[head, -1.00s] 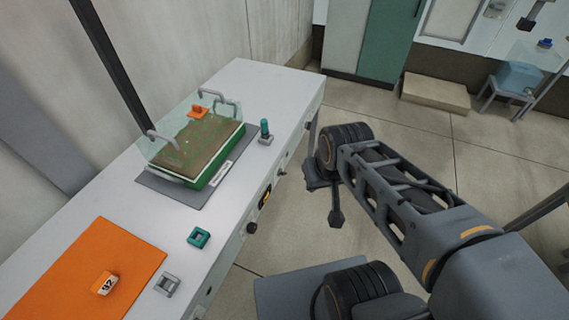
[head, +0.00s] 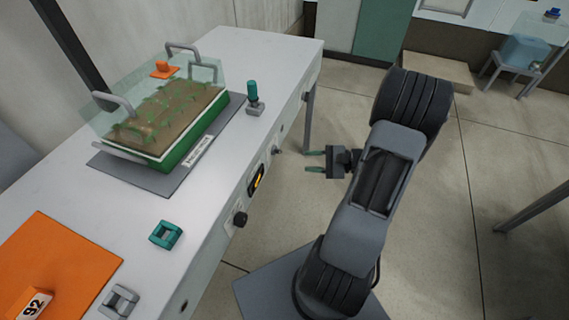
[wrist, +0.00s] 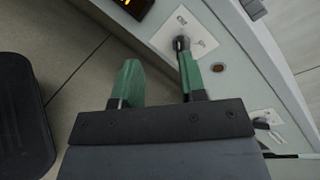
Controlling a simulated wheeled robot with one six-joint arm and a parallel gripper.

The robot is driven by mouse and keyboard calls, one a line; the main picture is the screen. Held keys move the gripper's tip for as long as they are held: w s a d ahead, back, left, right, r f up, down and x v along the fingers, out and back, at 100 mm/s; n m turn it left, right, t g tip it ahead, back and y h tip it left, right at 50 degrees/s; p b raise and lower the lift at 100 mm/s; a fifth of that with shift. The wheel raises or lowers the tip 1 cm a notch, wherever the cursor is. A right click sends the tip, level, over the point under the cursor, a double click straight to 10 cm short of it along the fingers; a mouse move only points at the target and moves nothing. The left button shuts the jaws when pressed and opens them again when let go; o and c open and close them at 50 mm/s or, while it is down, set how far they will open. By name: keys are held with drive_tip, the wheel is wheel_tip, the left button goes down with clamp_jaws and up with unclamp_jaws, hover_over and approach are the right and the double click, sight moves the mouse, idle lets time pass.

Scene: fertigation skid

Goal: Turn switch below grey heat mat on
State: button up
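The grey heat mat (head: 184,180) lies on the white bench under a green tray (head: 180,152) with a clear lid. Below it, on the bench's front panel, a small dark switch (head: 276,150) sticks out. In the wrist view this switch (wrist: 181,43) sits on a white labelled plate (wrist: 190,32). My gripper (head: 308,161) is open and empty in front of the panel, with a gap to the switch in the head view. In the wrist view my gripper (wrist: 157,62) has its right green finger lined up with the switch; I cannot tell the switch's setting.
The panel also carries a dark display with amber digits (head: 256,180), a black knob (head: 239,219) and an amber-brown lamp (wrist: 218,68). Another plated switch (wrist: 262,121) shows at the wrist view's lower right. The floor beside the bench is clear.

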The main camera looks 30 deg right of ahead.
sight(281, 152)
drive_tip(key=d+f+m+t+h+b, duration=0.1)
drive_tip(key=d+f+m+t, duration=0.2)
drive_tip(key=d+f+t, duration=0.1)
drive_tip(key=b+x, duration=0.1)
drive_tip(key=x, duration=1.2)
drive_tip(key=shift+w+d+r, duration=0.1)
drive_tip(key=shift+w+d, duration=0.05)
drive_tip(key=shift+w, duration=0.05)
drive_tip(key=shift+c, duration=0.3)
